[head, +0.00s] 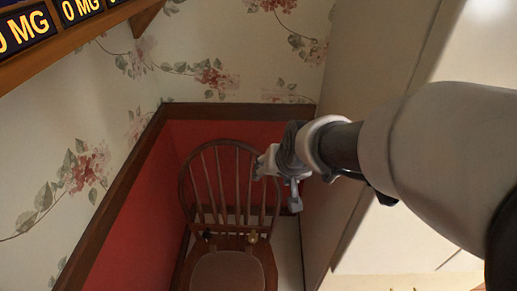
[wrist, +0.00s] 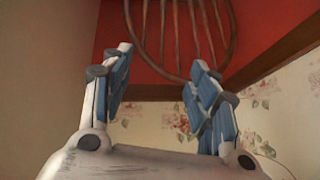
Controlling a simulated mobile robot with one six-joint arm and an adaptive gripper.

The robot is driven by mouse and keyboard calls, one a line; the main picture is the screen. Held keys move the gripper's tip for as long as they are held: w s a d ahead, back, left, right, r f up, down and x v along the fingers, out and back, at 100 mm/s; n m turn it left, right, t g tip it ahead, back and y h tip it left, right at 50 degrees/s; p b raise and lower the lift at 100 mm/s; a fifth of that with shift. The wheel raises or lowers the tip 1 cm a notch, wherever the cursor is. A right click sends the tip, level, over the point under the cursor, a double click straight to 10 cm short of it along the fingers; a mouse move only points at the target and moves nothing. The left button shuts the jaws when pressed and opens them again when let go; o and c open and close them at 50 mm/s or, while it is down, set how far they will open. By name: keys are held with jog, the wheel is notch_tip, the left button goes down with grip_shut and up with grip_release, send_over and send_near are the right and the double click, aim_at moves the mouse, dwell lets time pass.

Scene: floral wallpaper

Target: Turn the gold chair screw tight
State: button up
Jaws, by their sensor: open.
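A wooden chair (head: 217,252) with a rounded spindle back and a pale seat pad stands in the corner in the head view. A small gold screw (head: 252,238) shows at the rear right of its seat, and a dark screw (head: 207,236) at the rear left. My gripper (head: 276,183) is open and empty, above and to the right of the gold screw, apart from it. In the wrist view my gripper (wrist: 162,58) shows its blue-padded fingers spread wide. The chair back (wrist: 180,40) appears upside down beyond them; no screw shows there.
A pale cabinet side (head: 365,100) rises close on the right. A wooden shelf (head: 90,35) with dark "0 MG" labels juts out at upper left. Red panelling (head: 120,215) with a brown rail lines the corner behind the chair.

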jog(key=w+a+f+m+t+p, duration=0.1)
jog(key=w+a+f+p, duration=0.2)
jog(key=w+a+f, duration=0.75)
jog(key=t+h+p, duration=0.1)
jog(key=t+p, duration=0.5)
send_near(253, 241)
jog(key=b+x, duration=0.5)
jog(key=x, duration=0.5)
jog(key=shift+w+r, duration=0.1)
jog(key=shift+w, duration=0.15)
jog(key=shift+c, duration=0.4)
